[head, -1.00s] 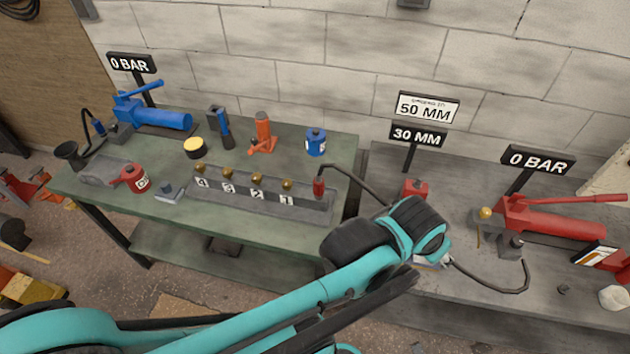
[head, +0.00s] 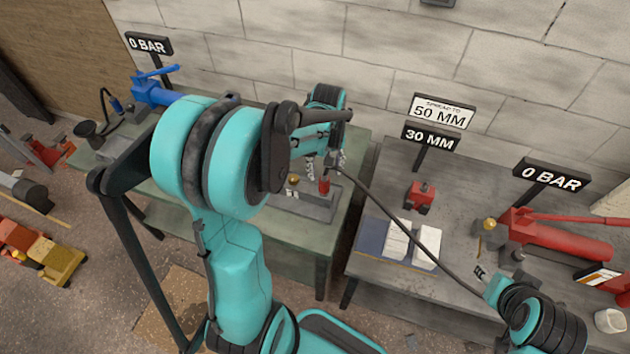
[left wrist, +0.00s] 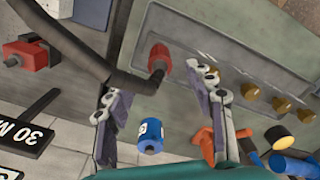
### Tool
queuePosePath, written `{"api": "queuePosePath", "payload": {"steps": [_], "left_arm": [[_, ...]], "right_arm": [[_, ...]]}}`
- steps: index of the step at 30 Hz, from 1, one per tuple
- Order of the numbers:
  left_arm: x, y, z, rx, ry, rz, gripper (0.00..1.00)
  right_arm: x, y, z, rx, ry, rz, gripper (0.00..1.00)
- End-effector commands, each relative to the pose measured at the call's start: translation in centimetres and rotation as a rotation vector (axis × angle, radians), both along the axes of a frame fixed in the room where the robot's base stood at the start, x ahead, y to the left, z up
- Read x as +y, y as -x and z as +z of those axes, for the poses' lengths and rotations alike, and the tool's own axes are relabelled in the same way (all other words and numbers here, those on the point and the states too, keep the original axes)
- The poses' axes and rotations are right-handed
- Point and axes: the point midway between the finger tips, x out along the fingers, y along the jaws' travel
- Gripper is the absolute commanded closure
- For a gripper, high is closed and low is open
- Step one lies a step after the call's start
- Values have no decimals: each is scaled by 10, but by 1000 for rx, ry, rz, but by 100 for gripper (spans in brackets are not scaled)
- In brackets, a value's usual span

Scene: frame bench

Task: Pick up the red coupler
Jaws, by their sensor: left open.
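The red coupler (head: 324,186) stands at the right end of the grey numbered manifold (head: 312,207) on the green bench. A dark hose (head: 400,222) runs from its top. My left gripper (head: 326,166) is just above and behind the coupler in the head view, with its fingers apart. In the left wrist view the open fingers (left wrist: 160,88) point toward the coupler (left wrist: 159,60), which shows beyond and between the tips. The fingers appear empty. My right gripper (head: 487,278) is at the lower right, small and partly hidden, and its jaws are unclear.
Brass knobs (left wrist: 253,92) line the manifold beside the coupler. A blue cylinder (left wrist: 151,135) and an orange jack (left wrist: 212,140) stand near it. The hose crosses the gap to the grey bench, which holds a red block (head: 420,196) and a red pump (head: 565,235).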

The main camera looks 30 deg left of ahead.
Motion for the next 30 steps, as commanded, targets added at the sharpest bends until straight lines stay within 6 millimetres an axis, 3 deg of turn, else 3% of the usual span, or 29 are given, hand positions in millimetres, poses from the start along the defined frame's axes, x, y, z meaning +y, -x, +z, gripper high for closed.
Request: {"api": "queuePosePath", "payload": {"steps": [10,20,21,27,30], "left_arm": [[1,1,-52,-1,0,-2,46],[0,1,-61,-2,-1,-2,46],[0,1,-61,-2,-1,-2,49],[0,1,-60,-2,-1,-2,100],[0,1,-60,-2,-1,-2,100]], "right_arm": [[0,0,-23,0,0,0,60],[0,0,-24,0,0,0,60],[0,0,-24,0,0,0,60],[0,0,-24,0,0,0,60],[0,0,-24,0,0,0,60]]}}
